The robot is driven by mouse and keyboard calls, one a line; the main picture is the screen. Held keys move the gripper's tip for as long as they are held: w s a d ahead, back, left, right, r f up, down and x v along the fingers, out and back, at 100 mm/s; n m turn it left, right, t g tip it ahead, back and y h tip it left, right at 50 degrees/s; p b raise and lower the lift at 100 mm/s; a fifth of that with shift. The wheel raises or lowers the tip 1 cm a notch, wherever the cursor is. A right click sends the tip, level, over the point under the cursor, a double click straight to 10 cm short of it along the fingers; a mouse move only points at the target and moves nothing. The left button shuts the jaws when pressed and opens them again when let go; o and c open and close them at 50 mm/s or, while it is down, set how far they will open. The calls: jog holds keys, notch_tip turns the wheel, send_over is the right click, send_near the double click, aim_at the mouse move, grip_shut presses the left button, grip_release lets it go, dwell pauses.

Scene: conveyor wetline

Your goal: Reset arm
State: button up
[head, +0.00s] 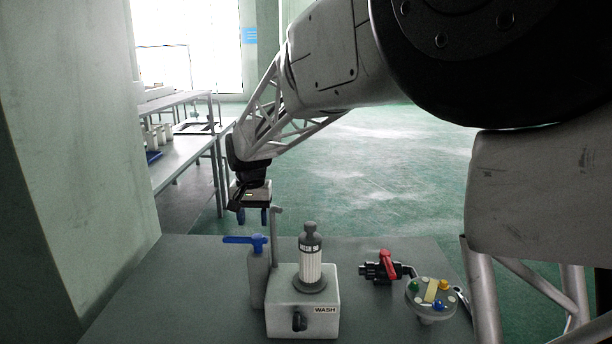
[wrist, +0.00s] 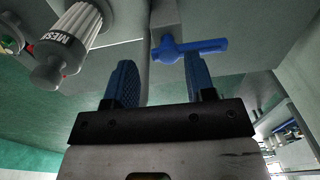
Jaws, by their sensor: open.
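My gripper (head: 253,215) hangs from my arm with its blue fingers pointing down, above the far part of the grey bench, behind the blue-handled valve (head: 258,243). In the wrist view, my gripper (wrist: 160,78) shows two blue textured fingers spread apart with nothing between them. The blue valve handle (wrist: 190,48) appears beyond the fingertips there, apart from them as far as I can tell. The mesh filter (head: 310,262), a ribbed white cylinder with a grey cap, stands upright on the box labelled WASH (head: 285,322). The filter also shows at upper left in the wrist view (wrist: 72,32).
A black valve with a red handle (head: 388,265) and a round grey piece with coloured knobs (head: 432,300) are at the bench's right. A thin grey post (head: 275,240) rises beside the blue valve. A wall stands at left; side tables (head: 190,155) are behind. The bench's front left is clear.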

jog(key=s+d+r+t, duration=0.1)
jog(key=s+d+r, duration=0.1)
jog(key=s+d, duration=0.7)
jog(key=s+d+r, duration=0.3)
jog(key=s+d, duration=0.5)
jog(key=d, duration=0.4)
jog(key=s+d+f, duration=0.2)
jog(key=s+d, duration=0.2)
jog(key=s, duration=0.3)
jog(key=s+d+f, duration=0.2)
jog(key=s+d, duration=0.2)
jog(key=s, duration=0.3)
jog(key=s+d+f+t, duration=0.1)
jog(key=s+d+f, duration=0.1)
jog(key=s+d, duration=0.2)
jog(key=s, duration=0.3)
jog(key=shift+s, duration=0.25)
